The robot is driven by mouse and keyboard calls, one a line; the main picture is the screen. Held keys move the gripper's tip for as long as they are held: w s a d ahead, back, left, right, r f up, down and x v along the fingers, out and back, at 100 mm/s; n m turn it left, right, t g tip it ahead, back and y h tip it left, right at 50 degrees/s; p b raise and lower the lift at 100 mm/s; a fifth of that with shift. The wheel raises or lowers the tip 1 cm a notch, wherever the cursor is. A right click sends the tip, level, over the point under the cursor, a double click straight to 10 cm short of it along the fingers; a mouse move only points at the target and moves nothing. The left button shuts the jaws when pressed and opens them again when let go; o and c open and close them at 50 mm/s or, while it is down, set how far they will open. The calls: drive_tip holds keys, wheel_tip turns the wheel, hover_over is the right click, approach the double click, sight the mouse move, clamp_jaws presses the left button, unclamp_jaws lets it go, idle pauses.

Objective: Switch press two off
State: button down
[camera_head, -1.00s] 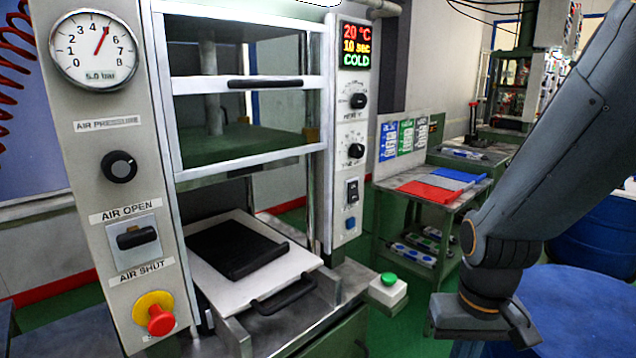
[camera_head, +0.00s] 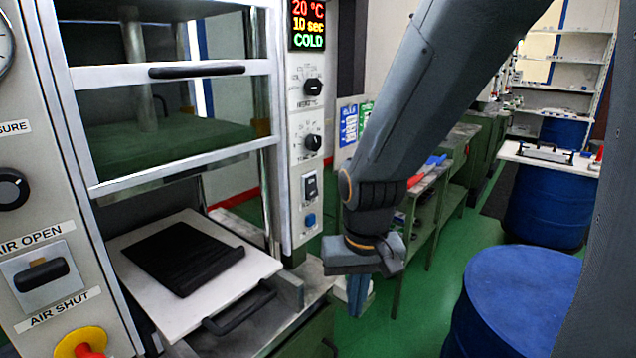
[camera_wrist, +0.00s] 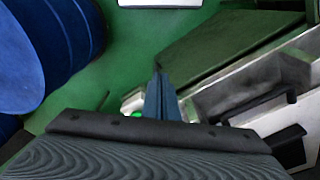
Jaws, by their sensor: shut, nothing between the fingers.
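A press stands at the left of the head view. Its right-hand panel (camera_head: 299,120) carries a black rocker switch (camera_head: 311,187) with a blue button (camera_head: 310,220) below it. The display (camera_head: 308,25) reads 20 °C, 10 sec, COLD. I see no number on this press. My gripper (camera_head: 357,295) points down to the right of the panel, lower than the switch and apart from it. Its blue fingers are together and empty; they also show in the wrist view (camera_wrist: 160,95). A bright green spot (camera_wrist: 137,115) shows beside the fingers there.
A white tray with a black mould (camera_head: 180,258) and a handle (camera_head: 240,308) sticks out of the press. Blue drums (camera_head: 520,310) stand on the right, with a white-topped one (camera_head: 548,200) behind. Green floor (camera_head: 440,265) is clear between the drums and the benches.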

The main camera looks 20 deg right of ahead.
sight(312, 187)
drive_tip(key=w+r+m+t+p, duration=0.2)
drive_tip(key=w+r, duration=0.4)
drive_tip(key=r, duration=0.5)
drive_tip(key=w+r+m+t+p, duration=0.3)
drive_tip(key=w+r+m, duration=0.3)
drive_tip(key=r, duration=0.6)
drive_tip(key=shift+w+d+t, duration=0.4)
drive_tip(key=shift+f, duration=0.15)
drive_tip(key=w+a+f+p, duration=0.2)
drive_tip(key=w+f, duration=0.6)
drive_tip(key=w, duration=0.1)
drive_tip(key=shift+f, duration=0.3)
drive_tip(key=shift+f, duration=0.1)
